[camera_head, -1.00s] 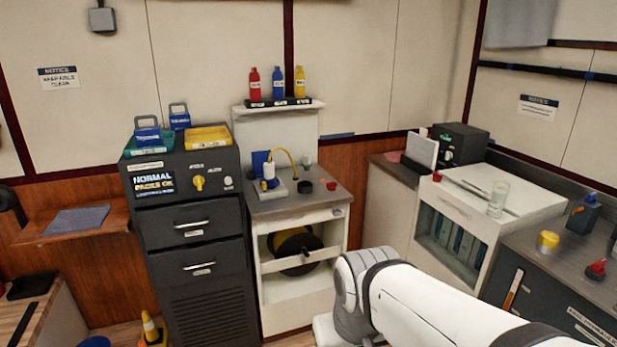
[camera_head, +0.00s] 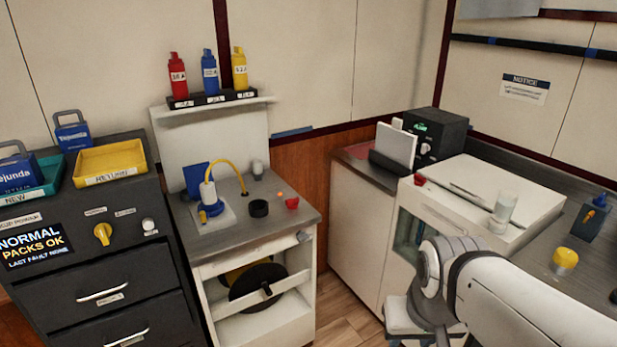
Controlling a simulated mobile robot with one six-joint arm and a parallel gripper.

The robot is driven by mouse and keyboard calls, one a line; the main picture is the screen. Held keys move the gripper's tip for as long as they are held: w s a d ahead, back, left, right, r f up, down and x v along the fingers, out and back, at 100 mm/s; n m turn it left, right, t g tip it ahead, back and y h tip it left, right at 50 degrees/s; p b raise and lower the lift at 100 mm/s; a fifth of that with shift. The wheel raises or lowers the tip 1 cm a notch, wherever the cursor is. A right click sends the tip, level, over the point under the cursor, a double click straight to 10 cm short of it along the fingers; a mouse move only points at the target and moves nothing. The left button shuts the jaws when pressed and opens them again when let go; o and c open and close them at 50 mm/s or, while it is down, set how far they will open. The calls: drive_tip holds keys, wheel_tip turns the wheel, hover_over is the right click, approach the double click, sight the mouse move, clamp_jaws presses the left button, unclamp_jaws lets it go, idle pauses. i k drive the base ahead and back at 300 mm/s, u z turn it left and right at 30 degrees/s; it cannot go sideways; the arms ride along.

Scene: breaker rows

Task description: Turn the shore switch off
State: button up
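No label reading "shore" is legible, so I cannot tell which control is the shore switch. A yellow rotary knob (camera_head: 103,234) is on the front of the dark cabinet (camera_head: 65,283) at the left, beside a small dark-and-white button (camera_head: 149,225). The small labels above them are too blurred to read. A lit panel (camera_head: 34,246) next to the knob reads "NORMAL PACKS OK". A black box (camera_head: 437,136) with a green display and small knobs stands at the back right. My arm reaches in from the lower right, far from the yellow knob; my gripper is out of view.
A white bench (camera_head: 255,228) with a yellow hose, a black cup and a red cup stands in the middle. Red, blue and yellow bottles stand on its shelf (camera_head: 212,107). A yellow tray (camera_head: 112,164) sits on the dark cabinet. Open floor (camera_head: 345,322) shows between the units.

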sight(291, 203)
drive_tip(key=u, duration=0.3)
drive_tip(key=i, duration=0.95)
drive_tip(key=u, duration=0.75)
